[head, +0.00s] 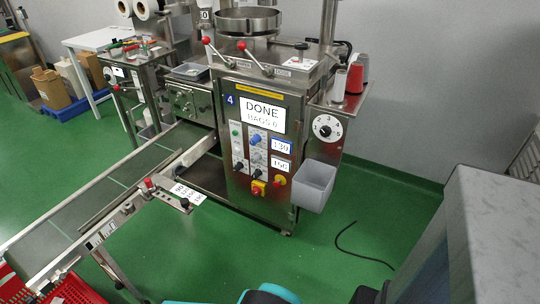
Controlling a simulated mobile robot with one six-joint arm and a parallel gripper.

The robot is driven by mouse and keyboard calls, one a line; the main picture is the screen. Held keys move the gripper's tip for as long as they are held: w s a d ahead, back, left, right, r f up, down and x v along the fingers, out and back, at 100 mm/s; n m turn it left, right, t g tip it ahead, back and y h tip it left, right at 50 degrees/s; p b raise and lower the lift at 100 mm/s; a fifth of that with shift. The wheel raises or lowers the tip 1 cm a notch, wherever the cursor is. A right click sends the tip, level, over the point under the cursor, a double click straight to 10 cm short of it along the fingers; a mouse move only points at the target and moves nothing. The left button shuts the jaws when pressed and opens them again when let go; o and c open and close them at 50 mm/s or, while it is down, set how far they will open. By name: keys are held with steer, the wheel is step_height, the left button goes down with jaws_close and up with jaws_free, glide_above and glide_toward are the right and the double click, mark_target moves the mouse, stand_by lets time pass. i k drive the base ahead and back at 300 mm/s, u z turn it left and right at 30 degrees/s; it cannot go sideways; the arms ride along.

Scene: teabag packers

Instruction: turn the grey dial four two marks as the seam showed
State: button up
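The machine (235,150) marked with a blue 4 stands in the middle of the head view. A grey dial (258,157) sits on its front panel, below a blue dial (256,140) and beside a small display (281,165) that seems to read 160. The grey dial is too small for me to read its pointer or marks. The screen (262,116) above reads DONE, with a blurred bag count under it. My gripper is not in view; teal and black parts at the bottom edge seem to be mine.
A round white numbered dial (327,128) is on the machine's right side, above a grey bin (314,185). Red and yellow switches (259,188) sit below the dials. A conveyor (110,195) runs to the lower left. A black cable (352,245) lies on the green floor, which is otherwise clear in front.

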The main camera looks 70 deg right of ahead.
mark_target(258, 156)
steer(key=u, duration=0.65)
steer(key=k, duration=0.15)
steer(key=z, duration=2.6)
steer(key=i, duration=0.55)
steer(key=z, duration=0.2)
steer(key=k, duration=0.55)
steer(key=u, duration=0.1)
